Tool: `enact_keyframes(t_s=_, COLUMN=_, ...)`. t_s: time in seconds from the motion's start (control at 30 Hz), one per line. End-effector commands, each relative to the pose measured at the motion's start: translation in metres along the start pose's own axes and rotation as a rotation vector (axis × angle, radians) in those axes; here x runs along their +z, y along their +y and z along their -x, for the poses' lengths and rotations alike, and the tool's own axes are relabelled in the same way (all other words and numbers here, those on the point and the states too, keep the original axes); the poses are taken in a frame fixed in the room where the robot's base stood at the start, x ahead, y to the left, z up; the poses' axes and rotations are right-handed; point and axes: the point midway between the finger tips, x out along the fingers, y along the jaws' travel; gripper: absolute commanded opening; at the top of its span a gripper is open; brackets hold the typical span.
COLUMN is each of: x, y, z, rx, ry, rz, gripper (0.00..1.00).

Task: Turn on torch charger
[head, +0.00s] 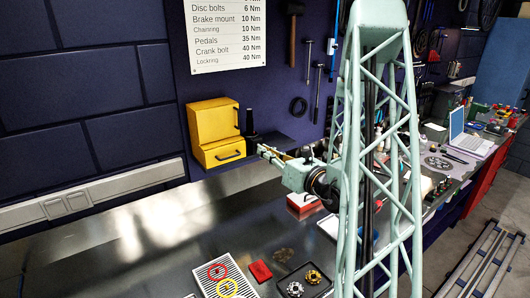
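A black upright object (250,121), perhaps the torch, stands beside the yellow cabinet against the back wall. A dark base or shelf (268,141) shows around its foot; I cannot tell whether this is the charger, and no switch can be made out on it. My gripper (266,154) points left, in front of this spot in the picture, above the bench. The fingers are small here, and I cannot tell whether they are open or shut. I see nothing held. Part of my arm is hidden behind my own lattice column.
A yellow cabinet (215,132) stands left of my gripper. White wall trunking with switch-like plates (68,203) runs along the left. A red box (304,205), a striped tray (225,283) and a dark parts tray (304,281) are on the metal bench. The bench's left part is clear.

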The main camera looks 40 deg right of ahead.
Motion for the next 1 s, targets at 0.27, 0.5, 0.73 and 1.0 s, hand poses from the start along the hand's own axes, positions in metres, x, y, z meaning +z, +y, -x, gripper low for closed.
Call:
enact_keyframes(t_s=0.27, x=0.003, y=0.001, z=0.0, rx=-0.004, ry=0.023, rz=-0.002, gripper=0.0)
enact_keyframes(t_s=0.5, x=0.008, y=0.001, z=0.001, rx=-0.014, ry=0.078, rz=-0.006, gripper=0.0)
enact_keyframes(t_s=0.73, x=0.012, y=0.002, z=0.001, rx=-0.029, ry=0.159, rz=-0.013, gripper=0.0)
enact_keyframes(t_s=1.0, x=0.018, y=0.003, z=0.001, rx=-0.048, ry=0.265, rz=-0.021, gripper=0.0)
